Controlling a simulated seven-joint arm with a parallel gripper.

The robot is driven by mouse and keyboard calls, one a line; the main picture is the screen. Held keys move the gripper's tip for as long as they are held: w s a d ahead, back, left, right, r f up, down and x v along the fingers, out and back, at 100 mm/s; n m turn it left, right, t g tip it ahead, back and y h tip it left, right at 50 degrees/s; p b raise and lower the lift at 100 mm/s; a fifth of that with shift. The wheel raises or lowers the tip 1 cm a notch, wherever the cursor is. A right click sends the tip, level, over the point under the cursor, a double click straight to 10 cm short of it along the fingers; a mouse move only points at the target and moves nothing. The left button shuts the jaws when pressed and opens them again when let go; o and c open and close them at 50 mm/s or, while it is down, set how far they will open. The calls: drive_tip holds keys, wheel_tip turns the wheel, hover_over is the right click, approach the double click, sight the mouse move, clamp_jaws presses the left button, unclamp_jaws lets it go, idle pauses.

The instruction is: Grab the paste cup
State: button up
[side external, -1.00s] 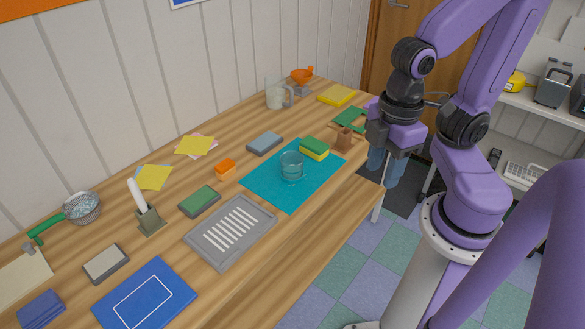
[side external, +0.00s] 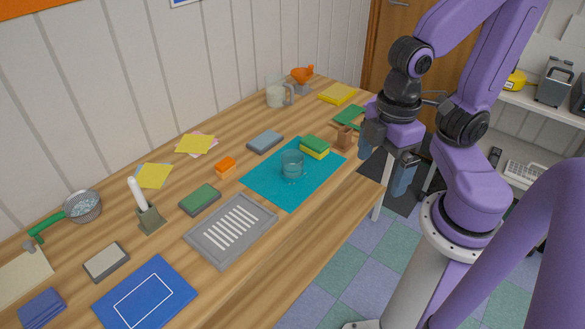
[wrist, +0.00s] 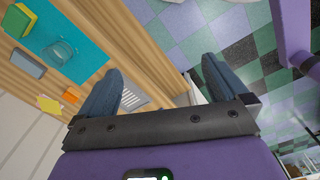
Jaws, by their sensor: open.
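The likely paste cup is a small clear bluish cup (side external: 292,164), standing upright on a teal mat (side external: 270,188) near the right part of the table. It also shows in the wrist view (wrist: 60,52), at the upper left. My gripper (side external: 386,165) is open and empty, off the table's right edge and well apart from the cup. Its two blue-grey fingers show in the wrist view (wrist: 163,82) with floor and the table edge beyond them.
A green-and-yellow sponge (side external: 314,147) sits close behind the cup. A brown holder (side external: 345,138) stands between cup and gripper. A clear handled jug (side external: 276,95) is at the back. A grey slotted tray (side external: 231,232) lies left of the mat. The mat's front is clear.

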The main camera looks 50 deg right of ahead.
drive_tip(key=w+f+n+t+h, duration=0.15)
drive_tip(key=w+f+h, duration=0.25)
drive_tip(key=w, duration=0.4)
drive_tip(key=w+f+n+h, duration=0.3)
drive_tip(key=w+h, duration=0.1)
drive_tip(key=w, duration=0.4)
drive_tip(key=n+t+h, duration=0.3)
drive_tip(key=n+h, duration=0.2)
approach(296, 155)
drive_tip(key=x, duration=0.8)
drive_tip(key=shift+w+d+f, duration=0.1)
drive_tip(key=shift+w+d, duration=0.05)
drive_tip(key=shift+d, duration=0.05)
drive_tip(key=c, duration=1.1)
